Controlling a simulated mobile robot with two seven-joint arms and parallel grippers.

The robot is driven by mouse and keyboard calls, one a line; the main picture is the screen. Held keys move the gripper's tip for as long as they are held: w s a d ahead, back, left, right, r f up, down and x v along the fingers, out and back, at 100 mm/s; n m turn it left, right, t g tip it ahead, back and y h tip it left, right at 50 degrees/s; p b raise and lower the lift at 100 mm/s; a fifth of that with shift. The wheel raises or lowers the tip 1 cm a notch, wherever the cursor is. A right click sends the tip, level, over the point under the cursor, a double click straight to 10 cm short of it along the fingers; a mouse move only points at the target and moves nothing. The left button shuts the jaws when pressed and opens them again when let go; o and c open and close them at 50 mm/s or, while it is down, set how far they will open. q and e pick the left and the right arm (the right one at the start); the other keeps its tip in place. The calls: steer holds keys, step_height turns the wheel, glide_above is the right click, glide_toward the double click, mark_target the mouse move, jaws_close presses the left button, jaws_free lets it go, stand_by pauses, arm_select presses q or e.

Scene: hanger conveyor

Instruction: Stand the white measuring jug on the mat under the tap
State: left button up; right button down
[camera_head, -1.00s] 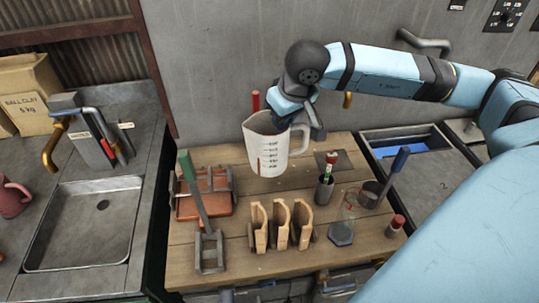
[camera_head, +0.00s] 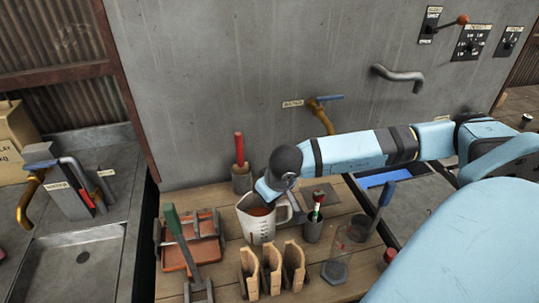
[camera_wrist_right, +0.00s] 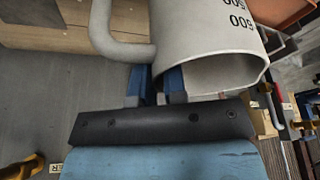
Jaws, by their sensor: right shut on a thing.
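The white measuring jug (camera_head: 258,227), with dark markings, is upright in the head view, low over or on the wooden bench; I cannot tell if it touches. A brownish patch shows inside it. A brass wall tap with a blue lever (camera_head: 320,112) is behind, up and right of the jug. A dark flat square, seemingly the mat (camera_head: 322,193), lies below this tap, right of the jug and partly hidden by my arm. My left gripper is not in view.
A green-handled tool (camera_head: 180,240) and an orange tray (camera_head: 203,251) are left of the jug. Several wooden pieces (camera_head: 270,270) stand in front. A dark cup with a bottle (camera_head: 314,225) stands right. A red-handled tool in a holder (camera_head: 241,170) stands behind.

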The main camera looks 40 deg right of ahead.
mark_target(270, 210)
steer(key=shift+f+p, duration=0.3)
steer(key=shift+f, duration=2.25)
steer(key=shift+f, duration=0.1)
steer(key=c, duration=1.2)
jaws_free()
steer(key=shift+o, duration=0.2)
